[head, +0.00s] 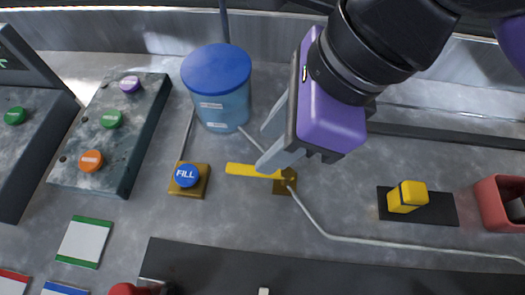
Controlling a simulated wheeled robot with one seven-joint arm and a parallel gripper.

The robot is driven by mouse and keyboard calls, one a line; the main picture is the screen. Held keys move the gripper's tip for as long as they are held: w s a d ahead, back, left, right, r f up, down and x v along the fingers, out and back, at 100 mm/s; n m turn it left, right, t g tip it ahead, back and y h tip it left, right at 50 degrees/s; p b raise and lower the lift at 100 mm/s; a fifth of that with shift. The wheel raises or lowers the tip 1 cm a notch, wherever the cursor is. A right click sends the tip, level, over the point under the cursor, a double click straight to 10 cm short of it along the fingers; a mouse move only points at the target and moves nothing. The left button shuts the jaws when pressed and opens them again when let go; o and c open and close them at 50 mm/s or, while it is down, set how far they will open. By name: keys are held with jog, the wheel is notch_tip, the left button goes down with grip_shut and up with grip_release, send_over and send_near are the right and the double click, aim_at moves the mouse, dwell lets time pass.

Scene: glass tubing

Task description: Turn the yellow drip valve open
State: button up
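The yellow drip valve (251,171) shows in the head view as a flat yellow lever pointing left from its small brown base (284,183). A thin grey tube runs from the blue container to this base and on to the right. My gripper (267,150) comes down from the upper right, with its pale fingers over the right part of the lever. The fingers hide part of the lever and base. I cannot tell whether they touch the lever or how far apart they are.
A blue lidded container (218,90) stands behind the valve. A blue FILL button (188,176) sits left of the lever. A panel with several coloured buttons (111,120) is further left. A yellow block (407,197) on a black pad and a red container (498,203) are right.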

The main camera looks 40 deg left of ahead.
aim_at(247, 169)
jog(key=shift+x, duration=3.55)
jog(key=shift+s, duration=0.15)
grip_shut()
jog(key=shift+r, duration=0.1)
